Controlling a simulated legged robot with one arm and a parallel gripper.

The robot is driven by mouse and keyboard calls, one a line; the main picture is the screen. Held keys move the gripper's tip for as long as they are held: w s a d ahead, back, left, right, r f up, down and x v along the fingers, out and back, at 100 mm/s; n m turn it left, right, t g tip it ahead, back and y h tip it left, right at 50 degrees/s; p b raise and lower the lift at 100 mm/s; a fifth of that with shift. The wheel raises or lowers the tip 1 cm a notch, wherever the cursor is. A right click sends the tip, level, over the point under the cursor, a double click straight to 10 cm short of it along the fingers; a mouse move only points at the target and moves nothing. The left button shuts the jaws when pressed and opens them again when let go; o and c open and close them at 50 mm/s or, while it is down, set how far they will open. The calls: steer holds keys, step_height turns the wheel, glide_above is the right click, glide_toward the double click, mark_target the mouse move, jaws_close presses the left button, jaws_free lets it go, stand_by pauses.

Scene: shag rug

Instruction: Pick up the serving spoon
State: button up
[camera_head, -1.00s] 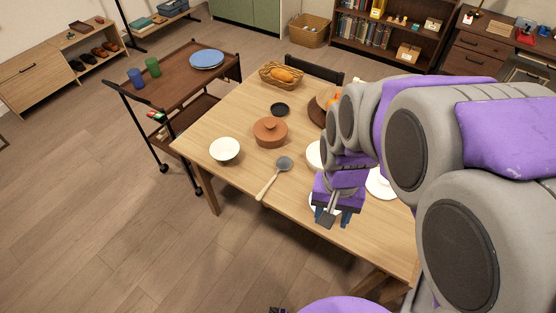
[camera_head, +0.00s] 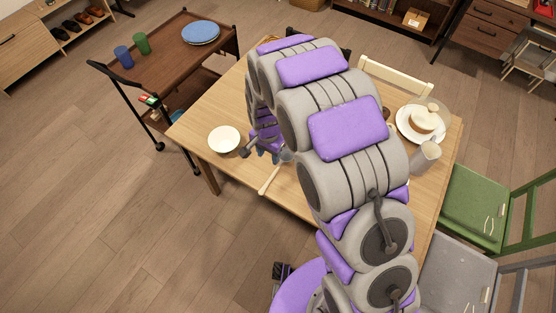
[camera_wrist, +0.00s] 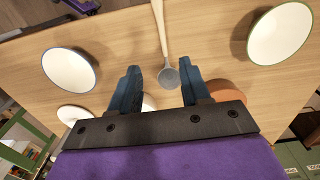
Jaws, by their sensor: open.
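The serving spoon has a pale wooden handle and a grey bowl. In the head view its handle (camera_head: 269,181) shows on the table near the front edge, and my arm and gripper hide part of its bowl. In the wrist view the spoon (camera_wrist: 163,45) lies on the table, with its grey bowl between and beyond my two blue fingers. My gripper (camera_wrist: 160,82) is open and empty, with the fingers to either side of the spoon bowl. It appears above the table, apart from the spoon. In the head view my gripper (camera_head: 270,153) is near the bowl end.
A white bowl (camera_head: 224,139) stands left of the spoon. Another white bowl (camera_wrist: 70,68) and a terracotta pot (camera_wrist: 226,90) show in the wrist view. A cake on a plate (camera_head: 420,124) is at the right. A cart (camera_head: 170,65) stands left; green (camera_head: 470,210) and grey chairs stand right.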

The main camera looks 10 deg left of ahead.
steer(key=b, duration=0.2)
glide_above(269, 180)
steer(key=f, duration=1.2)
steer(key=shift+w+d+f, duration=0.2)
steer(key=shift+f, duration=0.05)
steer(key=shift+s+a+f+b, duration=0.15)
steer(key=shift+f+b, duration=0.1)
steer(key=shift+f, duration=1.1)
steer(key=shift+a+f+b, duration=0.1)
steer(key=shift+f+b, duration=0.1)
steer(key=shift+f, duration=1.1)
steer(key=shift+r, duration=0.1)
steer(key=shift+c, duration=0.3)
jaws_close()
